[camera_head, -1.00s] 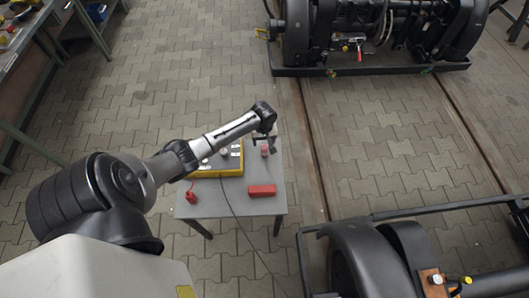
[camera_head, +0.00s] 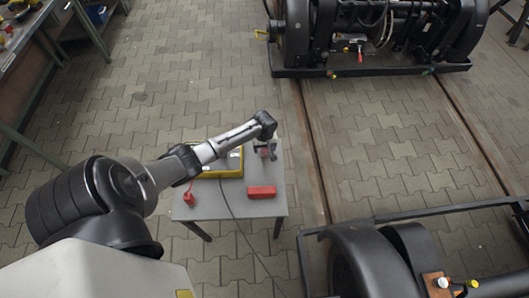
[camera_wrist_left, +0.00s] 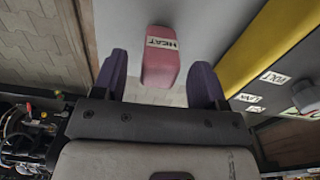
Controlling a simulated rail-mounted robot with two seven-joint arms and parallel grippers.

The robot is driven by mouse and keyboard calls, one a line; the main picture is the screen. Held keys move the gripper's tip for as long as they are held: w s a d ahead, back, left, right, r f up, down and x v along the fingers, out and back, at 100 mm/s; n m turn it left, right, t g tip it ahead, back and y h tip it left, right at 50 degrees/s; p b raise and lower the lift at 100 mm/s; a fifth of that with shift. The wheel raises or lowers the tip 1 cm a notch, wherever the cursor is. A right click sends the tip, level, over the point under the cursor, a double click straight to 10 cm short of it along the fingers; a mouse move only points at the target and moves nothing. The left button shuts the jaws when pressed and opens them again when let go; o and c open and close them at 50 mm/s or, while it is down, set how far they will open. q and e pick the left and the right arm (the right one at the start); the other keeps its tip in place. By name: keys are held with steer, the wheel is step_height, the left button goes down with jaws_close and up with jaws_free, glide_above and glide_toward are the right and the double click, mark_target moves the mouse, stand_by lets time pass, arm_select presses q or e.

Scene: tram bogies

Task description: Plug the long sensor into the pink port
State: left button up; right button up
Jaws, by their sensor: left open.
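My left gripper (camera_head: 265,149) is open above the back right of the grey table. In the left wrist view its two purple fingers (camera_wrist_left: 159,82) stand apart on either side of a small pinkish-red block (camera_wrist_left: 160,58) labelled "HEAT", with gaps between. The block also shows in the head view (camera_head: 268,155), partly covered by the gripper. A longer red block (camera_head: 262,191) lies at the table's front right; I cannot tell whether it is the long sensor. A yellow box (camera_head: 235,163) with white labels is partly hidden by my arm. I cannot make out a pink port.
A small red item (camera_head: 189,199) lies at the table's (camera_head: 225,208) left edge, and a dark cable runs over the front edge. Bogies stand at the back (camera_head: 365,70) and front right (camera_head: 365,262). A workbench (camera_head: 35,45) is at the far left.

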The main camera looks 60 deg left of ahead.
arm_select(q)
step_height(320, 180, down, 3)
steer(key=shift+b, duration=0.45)
steer(key=shift+c, duration=0.2)
steer(key=c, duration=0.9)
